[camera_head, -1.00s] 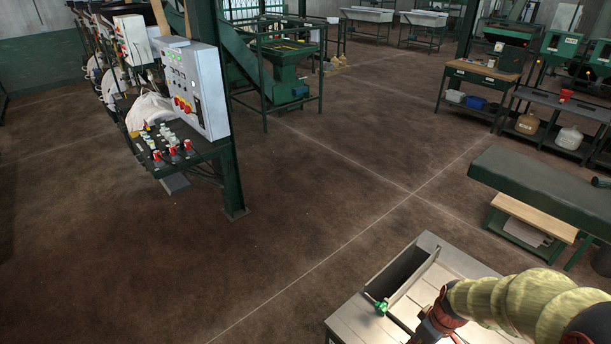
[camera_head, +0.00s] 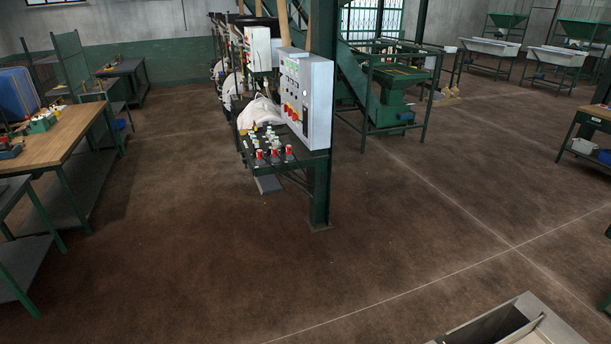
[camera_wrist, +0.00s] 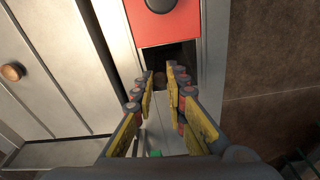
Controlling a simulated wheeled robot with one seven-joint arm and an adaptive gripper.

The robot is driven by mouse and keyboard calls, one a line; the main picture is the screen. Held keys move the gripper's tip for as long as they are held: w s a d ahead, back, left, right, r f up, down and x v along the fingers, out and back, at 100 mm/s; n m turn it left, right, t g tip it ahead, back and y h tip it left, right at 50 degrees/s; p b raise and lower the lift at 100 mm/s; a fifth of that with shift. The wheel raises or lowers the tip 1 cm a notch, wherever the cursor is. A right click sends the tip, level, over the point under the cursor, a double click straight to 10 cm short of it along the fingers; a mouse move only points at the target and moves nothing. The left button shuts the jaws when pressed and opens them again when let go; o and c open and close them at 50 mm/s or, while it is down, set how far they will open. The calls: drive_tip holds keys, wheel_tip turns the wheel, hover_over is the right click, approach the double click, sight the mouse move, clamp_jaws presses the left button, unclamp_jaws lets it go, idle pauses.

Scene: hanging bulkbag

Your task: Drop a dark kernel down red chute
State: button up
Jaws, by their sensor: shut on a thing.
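In the wrist view, my gripper (camera_wrist: 161,78) has its yellow-and-dark fingers close together, shut on a small dark brown kernel (camera_wrist: 160,76). The kernel is mostly hidden between the fingertips. A red panel (camera_wrist: 185,28) with a black round piece lies just beyond the fingertips. A dark opening (camera_wrist: 183,53) shows below the red panel, right at the fingertips; its depth cannot be told. My gripper is out of the head view.
A pale metal box (camera_head: 525,325) with a dark slot stands at the bottom right of the head view. Pale panels with a brown round knob (camera_wrist: 12,72) lie left in the wrist view. A control cabinet (camera_head: 305,98) stands at a green post; open brown floor (camera_head: 230,240) surrounds it.

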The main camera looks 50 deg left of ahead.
drive_tip(key=o, duration=0.7)
drive_tip(key=shift+o, duration=0.2)
wheel_tip(320, 180, up, 12)
drive_tip(key=d, duration=0.1)
drive_tip(key=shift+s+d, duration=0.15)
drive_tip(key=shift+s, duration=0.2)
